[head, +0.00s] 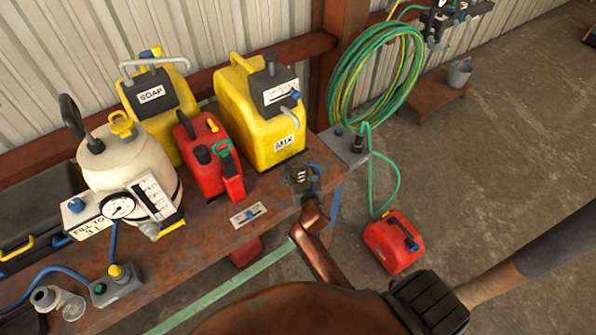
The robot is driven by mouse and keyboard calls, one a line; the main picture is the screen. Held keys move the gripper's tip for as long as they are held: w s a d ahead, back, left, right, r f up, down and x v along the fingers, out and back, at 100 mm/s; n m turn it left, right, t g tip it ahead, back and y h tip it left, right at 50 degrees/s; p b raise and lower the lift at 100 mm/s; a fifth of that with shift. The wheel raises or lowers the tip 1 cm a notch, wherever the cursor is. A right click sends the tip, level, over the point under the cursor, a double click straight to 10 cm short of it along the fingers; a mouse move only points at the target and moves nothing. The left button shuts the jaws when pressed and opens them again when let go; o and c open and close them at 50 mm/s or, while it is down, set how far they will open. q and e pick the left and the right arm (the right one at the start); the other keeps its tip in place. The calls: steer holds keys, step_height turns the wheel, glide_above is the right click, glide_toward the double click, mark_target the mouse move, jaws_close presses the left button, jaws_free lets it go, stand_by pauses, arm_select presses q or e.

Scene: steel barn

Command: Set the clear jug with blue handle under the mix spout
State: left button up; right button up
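The yellow mix container (250,125) stands on the bench, with a grey spout (290,108) on its front right, above a MIX label. I cannot make out a clear jug with a blue handle. My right gripper (302,178) is at the bench's right end, below and slightly right of the spout. Its fingers are too small and dark to tell whether they are open or hold anything. My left gripper is out of view.
On the rusty bench (190,240) stand a white sprayer (128,165), a yellow soap container (160,105) and a red can (200,160). A green hose coil (375,75) hangs on the post. Another red can (394,242) sits on the floor.

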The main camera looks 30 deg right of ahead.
steer(key=shift+f, duration=0.15)
steer(key=o, duration=1.4)
steer(key=shift+c, duration=0.2)
steer(key=shift+r, duration=0.2)
steer(key=v, duration=1.2)
steer(key=shift+p, duration=0.45)
